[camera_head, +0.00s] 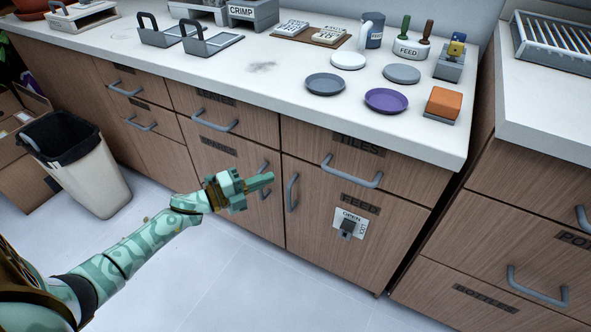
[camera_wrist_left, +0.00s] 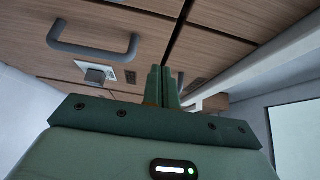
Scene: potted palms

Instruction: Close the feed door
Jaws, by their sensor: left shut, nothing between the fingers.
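The feed door (camera_head: 325,255) is the wood-fronted lower door under the "FEED" label, with a vertical grey handle (camera_head: 292,192) at its left edge. It looks flush with the cabinet front; I cannot tell whether a slight gap remains. On it is a white latch plate (camera_head: 358,216) marked "OPEN" and "LOCK", with a dark grey knob (camera_head: 347,227) below "OPEN". My left gripper (camera_head: 272,179) is shut and empty, in front of the cabinets, left of the feed door's handle in the picture. The left wrist view shows its closed fingers (camera_wrist_left: 164,70) and a grey handle (camera_wrist_left: 92,42). My right gripper is out of view.
The "TILES" drawer (camera_head: 310,150) with its grey handle (camera_head: 350,172) is above the feed door. Purple (camera_head: 386,100) and grey plates and an orange block (camera_head: 443,103) stand on the counter. A bin (camera_head: 85,170) stands at left. The floor before the door is clear.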

